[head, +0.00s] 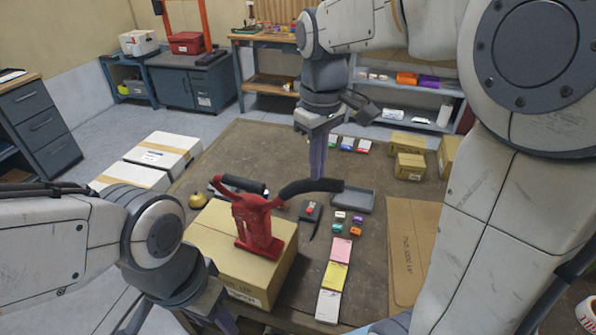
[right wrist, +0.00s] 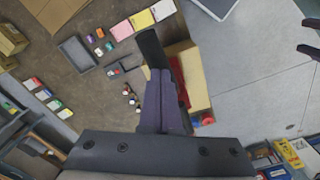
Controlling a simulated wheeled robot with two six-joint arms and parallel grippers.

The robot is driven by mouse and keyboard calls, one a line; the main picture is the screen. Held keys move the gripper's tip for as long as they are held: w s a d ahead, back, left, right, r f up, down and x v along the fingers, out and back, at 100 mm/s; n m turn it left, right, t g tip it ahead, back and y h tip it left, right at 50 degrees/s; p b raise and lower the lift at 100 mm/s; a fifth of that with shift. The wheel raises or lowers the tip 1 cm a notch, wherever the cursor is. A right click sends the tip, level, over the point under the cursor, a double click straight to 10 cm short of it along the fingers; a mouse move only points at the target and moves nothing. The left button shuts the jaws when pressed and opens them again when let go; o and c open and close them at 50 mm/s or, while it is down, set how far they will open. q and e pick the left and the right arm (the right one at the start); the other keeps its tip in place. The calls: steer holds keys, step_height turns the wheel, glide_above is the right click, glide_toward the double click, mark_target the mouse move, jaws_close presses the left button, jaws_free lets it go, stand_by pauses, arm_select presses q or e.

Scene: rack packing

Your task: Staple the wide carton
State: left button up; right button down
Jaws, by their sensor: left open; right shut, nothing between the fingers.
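The wide carton (head: 225,262) is a brown cardboard box at the near side of the table. A red carton stapler (head: 257,228) with black-gripped handles stands upright on its top; it also shows in the right wrist view (right wrist: 178,80), partly hidden by my fingers. My right gripper (head: 317,172) is shut and empty, pointing down, its tips at or just behind the right black handle (head: 312,187). Whether they touch it I cannot tell. My left gripper (head: 222,318) is low in front of the carton, open, its tips partly cut off by the frame's bottom edge.
A grey tray (head: 352,200), small coloured blocks and a row of coloured pads (head: 335,275) lie right of the carton. A flat cardboard sheet (head: 412,245) lies further right. Small boxes (head: 408,166) stand behind it. White-topped boxes (head: 163,150) stand at the left.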

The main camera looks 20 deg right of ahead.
step_height(320, 180, up, 9)
steer(key=p, duration=0.8)
steer(key=shift+f, duration=0.1)
stand_by(0.5)
steer(key=s+a+f+n+b, duration=0.1)
steer(key=s+a+f+b, duration=0.3)
steer(key=s+f, duration=0.5)
steer(key=s+a+f+n+y+b, duration=0.1)
steer(key=s+a+f+b, duration=0.4)
steer(key=s+a+f, duration=0.3)
step_height(320, 180, down, 2)
steer(key=shift+s+a+f, duration=0.1)
steer(key=shift+s+a, duration=0.1)
steer(key=shift+s, duration=0.4)
